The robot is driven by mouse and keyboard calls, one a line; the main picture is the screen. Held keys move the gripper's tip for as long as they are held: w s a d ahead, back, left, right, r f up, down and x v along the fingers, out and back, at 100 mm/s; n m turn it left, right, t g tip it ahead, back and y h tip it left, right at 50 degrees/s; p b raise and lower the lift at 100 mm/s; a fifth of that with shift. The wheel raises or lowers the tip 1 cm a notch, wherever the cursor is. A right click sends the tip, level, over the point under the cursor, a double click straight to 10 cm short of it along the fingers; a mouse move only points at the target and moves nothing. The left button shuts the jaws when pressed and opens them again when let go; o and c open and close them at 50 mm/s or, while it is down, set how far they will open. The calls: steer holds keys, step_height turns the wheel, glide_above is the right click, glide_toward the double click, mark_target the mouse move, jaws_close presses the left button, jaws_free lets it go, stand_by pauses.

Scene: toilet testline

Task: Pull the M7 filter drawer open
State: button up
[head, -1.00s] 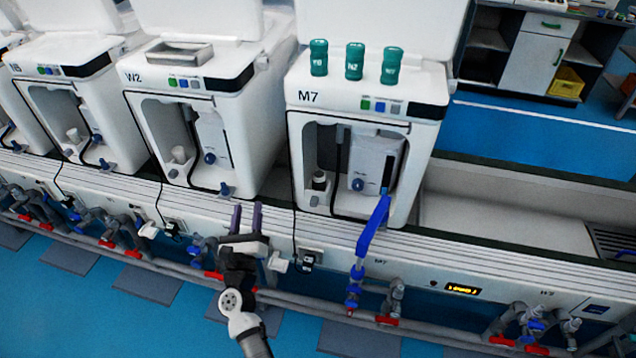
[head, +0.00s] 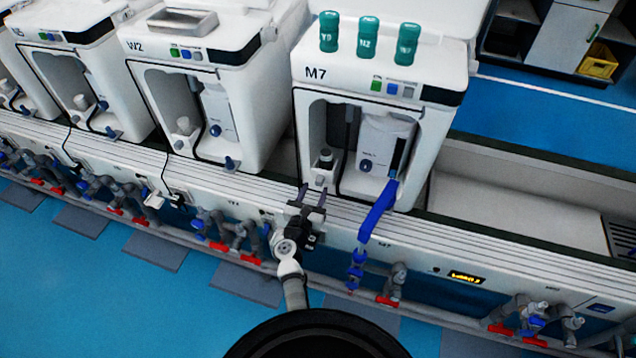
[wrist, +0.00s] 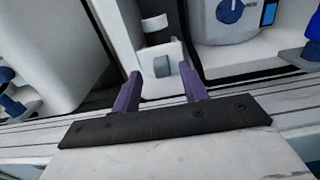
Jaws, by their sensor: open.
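The M7 unit (head: 318,73) is the white machine at centre, with an open front bay. At the bay's left is a small white block with a dark round top (head: 325,158). Right of it is a white box (head: 384,143) with a blue knob. I cannot tell for sure which part is the filter drawer. My gripper (head: 312,191) is open and empty, just in front of the bay's lower left. In the wrist view its two purple fingers (wrist: 160,82) point toward a white block with a grey tab (wrist: 162,66); a gap seems to remain between them.
A blue bent handle or hose (head: 376,218) runs down from the bay's lower right, right of my gripper. A white ribbed ledge (head: 450,228) with pipes and red-handled valves below runs along the front. The W2 unit (head: 190,95) stands left. Three green bottles stand on M7.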

mark_target(318, 182)
steer(key=shift+x, duration=2.1)
steer(key=shift+c, duration=0.3)
jaws_close()
